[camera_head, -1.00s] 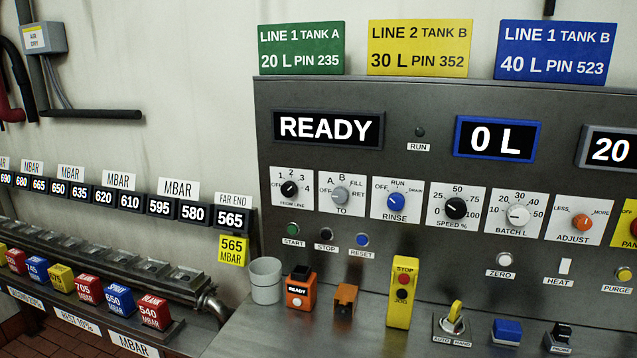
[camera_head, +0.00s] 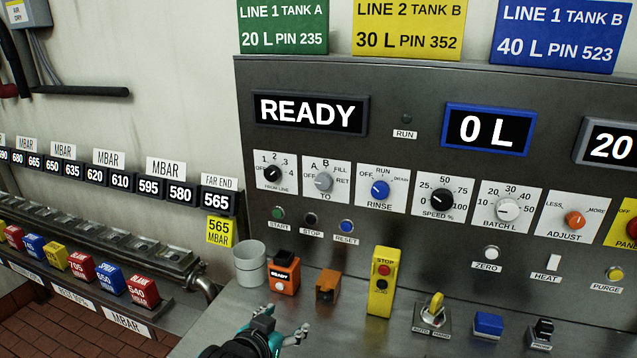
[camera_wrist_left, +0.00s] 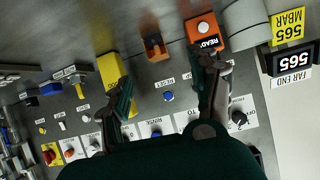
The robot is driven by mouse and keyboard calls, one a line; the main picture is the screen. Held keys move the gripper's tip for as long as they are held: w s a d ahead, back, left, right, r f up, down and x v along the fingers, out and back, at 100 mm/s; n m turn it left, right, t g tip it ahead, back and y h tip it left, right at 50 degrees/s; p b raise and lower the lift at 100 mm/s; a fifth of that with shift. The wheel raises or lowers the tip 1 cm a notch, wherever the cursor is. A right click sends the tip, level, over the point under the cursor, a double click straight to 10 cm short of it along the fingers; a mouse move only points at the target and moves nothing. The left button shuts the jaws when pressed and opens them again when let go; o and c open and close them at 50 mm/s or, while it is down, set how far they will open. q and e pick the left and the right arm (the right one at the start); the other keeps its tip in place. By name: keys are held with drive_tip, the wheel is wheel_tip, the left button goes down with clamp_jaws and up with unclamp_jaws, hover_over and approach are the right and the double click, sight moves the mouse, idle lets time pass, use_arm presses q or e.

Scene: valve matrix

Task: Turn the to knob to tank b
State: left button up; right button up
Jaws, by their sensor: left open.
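The TO knob (camera_head: 323,182) is a grey dial on a white plate in the head view, between the black FROM LINE knob (camera_head: 272,174) and the blue RINSE knob (camera_head: 380,189). Its plate carries OFF, A, B, FILL and RET; its pointer is too small to read surely. My left gripper (camera_head: 287,319) is open and empty, low at the bottom of the head view, below and apart from the knob. In the left wrist view the gripper (camera_wrist_left: 166,68) spreads over an upside-down panel; the TO plate (camera_wrist_left: 188,121) is partly hidden there. My right gripper is not in view.
A grey cup (camera_head: 250,265), an orange READY box (camera_head: 284,275), an orange block (camera_head: 327,286) and a yellow STOP box (camera_head: 384,280) stand on the ledge below the knobs. START, STOP and RESET buttons sit under the knob row. The display (camera_head: 311,114) reads READY.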

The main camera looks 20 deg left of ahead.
use_arm(q)
drive_tip(key=w+a+r+t, duration=0.1)
drive_tip(key=w+r+t, duration=0.3)
drive_tip(key=r, duration=0.5)
drive_tip(key=w+r+t, duration=0.2)
drive_tip(key=w+r, duration=0.5)
drive_tip(key=r, duration=0.1)
drive_tip(key=p, duration=0.4)
approach(322, 184)
drive_tip(key=shift+n, duration=0.4)
drive_tip(key=w, duration=0.9)
drive_tip(key=shift+w+d, duration=0.15)
drive_tip(key=shift+w, duration=0.25)
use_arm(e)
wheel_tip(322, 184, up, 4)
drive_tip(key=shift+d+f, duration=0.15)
use_arm(q)
drive_tip(key=c, duration=1.2)
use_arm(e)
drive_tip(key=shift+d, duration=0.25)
